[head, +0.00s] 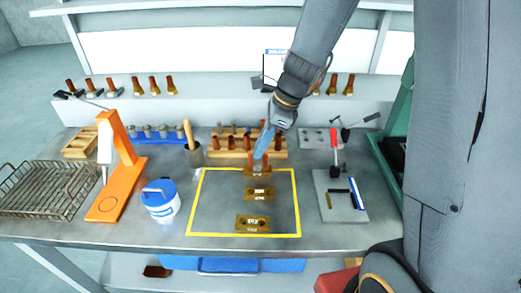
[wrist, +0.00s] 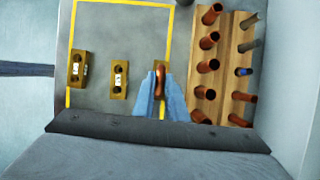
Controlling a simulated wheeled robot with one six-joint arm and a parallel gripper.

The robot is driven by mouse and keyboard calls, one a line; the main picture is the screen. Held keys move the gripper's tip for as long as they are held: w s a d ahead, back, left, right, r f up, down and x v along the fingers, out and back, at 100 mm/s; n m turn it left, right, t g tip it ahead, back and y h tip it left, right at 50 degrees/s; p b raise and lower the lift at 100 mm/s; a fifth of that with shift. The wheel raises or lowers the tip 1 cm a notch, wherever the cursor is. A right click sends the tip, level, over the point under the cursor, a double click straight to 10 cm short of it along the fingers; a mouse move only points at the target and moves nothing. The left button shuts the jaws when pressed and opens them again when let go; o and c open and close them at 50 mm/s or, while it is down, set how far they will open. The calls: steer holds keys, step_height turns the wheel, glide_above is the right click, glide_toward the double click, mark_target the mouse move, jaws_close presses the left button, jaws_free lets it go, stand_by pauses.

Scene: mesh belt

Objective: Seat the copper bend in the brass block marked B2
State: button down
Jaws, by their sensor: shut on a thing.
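My gripper (head: 261,158) has blue fingers and is shut on a copper bend (wrist: 161,82), which shows between the fingertips in the wrist view. The fingers hold it at the farthest brass block (head: 257,172), inside the yellow outline. That block is mostly hidden by the fingers in the wrist view, and I cannot tell whether the bend is in its holes. The middle brass block (head: 259,194) and the nearest brass block (head: 252,224) are bare, each with two holes and a white label. The labels are too small to read surely.
A wooden rack (wrist: 225,65) of copper pieces stands just behind the far block. A blue-lidded tub (head: 161,199), an orange stand (head: 127,165) and a wire basket (head: 45,189) are on the left. A grey plate (head: 335,207) with a tool lies right.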

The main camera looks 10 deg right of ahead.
steer(key=shift+f, duration=0.85)
steer(key=c, duration=1.8)
jaws_free()
steer(key=shift+o, duration=0.2)
steer(key=shift+r, duration=0.1)
steer(key=w+b+v, duration=0.1)
steer(key=b+v, duration=0.1)
steer(key=v, duration=0.9)
steer(key=s+d+f+n+h, duration=0.2)
steer(key=s+f+n, duration=0.2)
steer(key=n, duration=0.6)
steer(key=s+d+f+n+t+h, duration=0.1)
steer(key=s+f+n, duration=0.3)
steer(key=s+n, duration=0.4)
steer(key=d+n+h, duration=0.1)
steer(key=n, duration=0.1)
steer(key=shift+s+d+f+n+h, duration=0.15)
steer(key=shift+s+d+n+h, duration=0.05)
steer(key=shift+d+n+h, duration=0.15)
steer(key=shift+f, duration=0.15)
